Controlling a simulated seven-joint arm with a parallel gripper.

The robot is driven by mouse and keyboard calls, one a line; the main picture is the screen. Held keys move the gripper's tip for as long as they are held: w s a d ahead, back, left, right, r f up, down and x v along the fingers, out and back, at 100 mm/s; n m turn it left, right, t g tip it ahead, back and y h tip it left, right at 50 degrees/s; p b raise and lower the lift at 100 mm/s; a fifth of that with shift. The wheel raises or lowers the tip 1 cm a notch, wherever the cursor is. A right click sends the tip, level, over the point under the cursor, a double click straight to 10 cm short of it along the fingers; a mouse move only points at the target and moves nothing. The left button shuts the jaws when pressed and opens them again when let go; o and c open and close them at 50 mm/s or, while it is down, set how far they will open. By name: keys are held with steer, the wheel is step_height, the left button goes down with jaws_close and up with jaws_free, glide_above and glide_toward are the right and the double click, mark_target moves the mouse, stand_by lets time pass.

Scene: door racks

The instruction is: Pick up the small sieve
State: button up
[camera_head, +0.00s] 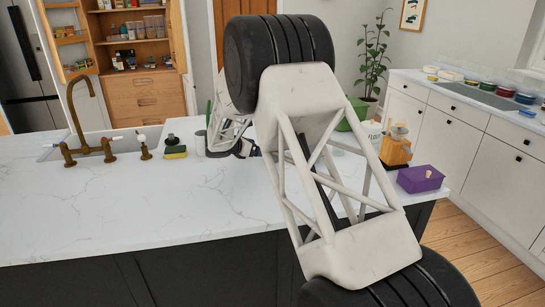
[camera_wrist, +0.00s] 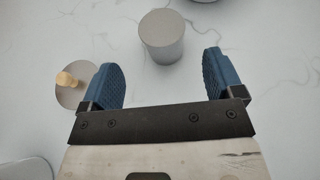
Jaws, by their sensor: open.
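I cannot clearly make out a small sieve in either view. In the wrist view my gripper (camera_wrist: 160,78) is open, with its two blue ridged fingers apart and nothing between them. A plain grey cylinder (camera_wrist: 161,36) stands on the marble counter beyond the fingertips, roughly centred on the gap. A grey disc with a pale wooden knob (camera_wrist: 73,82) lies at the left, partly behind the left finger. In the head view my arm hides much of the counter around the gripper (camera_head: 246,148), including anything behind it. A grey cylinder (camera_head: 200,144) shows just left of the gripper.
The marble counter (camera_head: 90,215) is clear at the front left. A brass tap (camera_head: 88,125), a sponge (camera_head: 175,153) and a sink lie to the left. A wooden grinder (camera_head: 396,148) and a purple box (camera_head: 420,179) stand at the right end.

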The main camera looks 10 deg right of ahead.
steer(key=shift+x, duration=1.3)
steer(key=shift+x, duration=2.55)
steer(key=shift+s+d, duration=0.1)
steer(key=c, duration=1)
steer(key=shift+c, duration=0.3)
steer(key=shift+r, duration=0.1)
